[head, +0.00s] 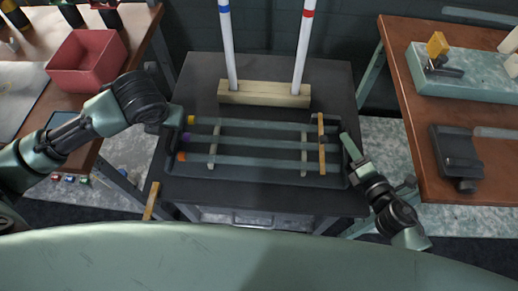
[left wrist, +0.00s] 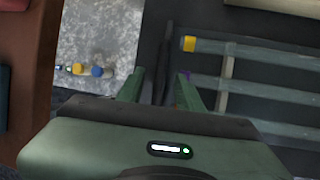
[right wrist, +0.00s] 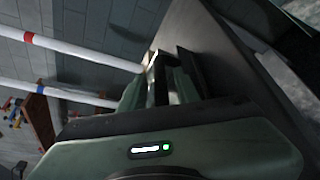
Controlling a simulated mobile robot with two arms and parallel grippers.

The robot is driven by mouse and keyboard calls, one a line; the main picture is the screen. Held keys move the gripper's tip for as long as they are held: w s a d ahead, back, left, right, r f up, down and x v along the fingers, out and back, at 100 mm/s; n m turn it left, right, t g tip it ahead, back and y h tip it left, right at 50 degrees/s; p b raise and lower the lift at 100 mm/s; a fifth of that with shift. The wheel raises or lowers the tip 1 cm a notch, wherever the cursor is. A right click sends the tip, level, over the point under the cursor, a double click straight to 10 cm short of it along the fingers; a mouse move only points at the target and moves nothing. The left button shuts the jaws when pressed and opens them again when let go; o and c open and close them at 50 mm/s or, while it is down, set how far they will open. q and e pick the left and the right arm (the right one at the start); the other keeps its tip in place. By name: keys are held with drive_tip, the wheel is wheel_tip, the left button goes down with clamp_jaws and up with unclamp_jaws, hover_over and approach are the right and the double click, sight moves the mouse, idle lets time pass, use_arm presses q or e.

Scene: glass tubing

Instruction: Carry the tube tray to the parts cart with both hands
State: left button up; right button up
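The tube tray (head: 262,178) is dark and lies flat on a dark grey stand (head: 200,80) in the middle of the head view. Several glass tubes (head: 245,142) lie across it on pale supports; yellow, purple and orange caps show at their left ends. My left gripper (left wrist: 160,85) is at the tray's left end, its fingers apart on either side of a thin dark bar. My right gripper (head: 346,143) is at the tray's right end. In the right wrist view a dark bar shows between its fingers (right wrist: 161,82); whether they press on it is unclear. I cannot tell which surface is the parts cart.
Behind the tray a wooden block (head: 264,94) holds two upright white rods, banded blue and red. A brown table (head: 415,140) stands right, with a pale green slab (head: 478,80) and a dark fixture (head: 455,152). A red bin (head: 88,60) sits on the left table.

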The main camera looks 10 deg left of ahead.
drive_tip(key=shift+s+a+r, duration=0.1)
drive_tip(key=shift+r, duration=0.1)
wheel_tip(320, 180, up, 10)
drive_tip(key=shift+f, duration=0.25)
idle(0.6)
